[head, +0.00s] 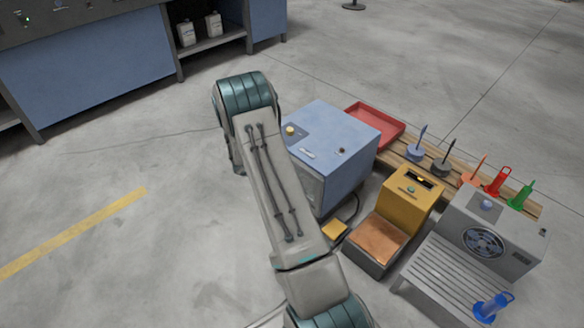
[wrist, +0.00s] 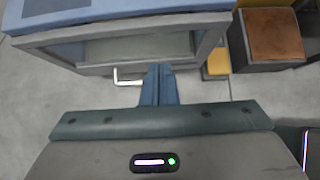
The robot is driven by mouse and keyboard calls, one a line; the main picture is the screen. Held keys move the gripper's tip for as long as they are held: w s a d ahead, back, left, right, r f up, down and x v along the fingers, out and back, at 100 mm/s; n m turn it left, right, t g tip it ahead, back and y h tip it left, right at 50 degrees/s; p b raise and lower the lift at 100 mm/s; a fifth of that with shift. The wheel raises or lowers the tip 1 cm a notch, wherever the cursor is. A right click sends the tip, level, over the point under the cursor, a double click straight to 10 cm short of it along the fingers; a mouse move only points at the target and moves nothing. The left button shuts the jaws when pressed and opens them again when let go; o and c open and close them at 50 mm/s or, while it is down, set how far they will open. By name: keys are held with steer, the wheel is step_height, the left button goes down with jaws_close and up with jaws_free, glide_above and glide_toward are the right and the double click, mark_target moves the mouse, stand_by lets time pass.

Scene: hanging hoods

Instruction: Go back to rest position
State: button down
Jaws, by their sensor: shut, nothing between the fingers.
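My gripper (wrist: 158,72) shows in the wrist view with its two blue-grey fingers together and nothing between them. It points at the front of a blue-topped box (wrist: 100,12) with a glass-like front panel. A pale bent handle (wrist: 128,82) shows just left of the fingertips; I cannot tell whether they touch. In the head view my arm reaches out from the bottom middle and its bent joint lies left of the blue box (head: 345,130). My gripper is hidden there behind the arm.
Right of the blue box stand a yellow machine (head: 412,195) with a brown pad and a grey fan unit (head: 500,225). A blue workbench (head: 90,65) stands upper left. The left floor is clear.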

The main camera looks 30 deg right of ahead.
steer(key=p+v, duration=0.1)
steer(key=v, duration=0.5)
steer(key=shift+p, duration=0.3)
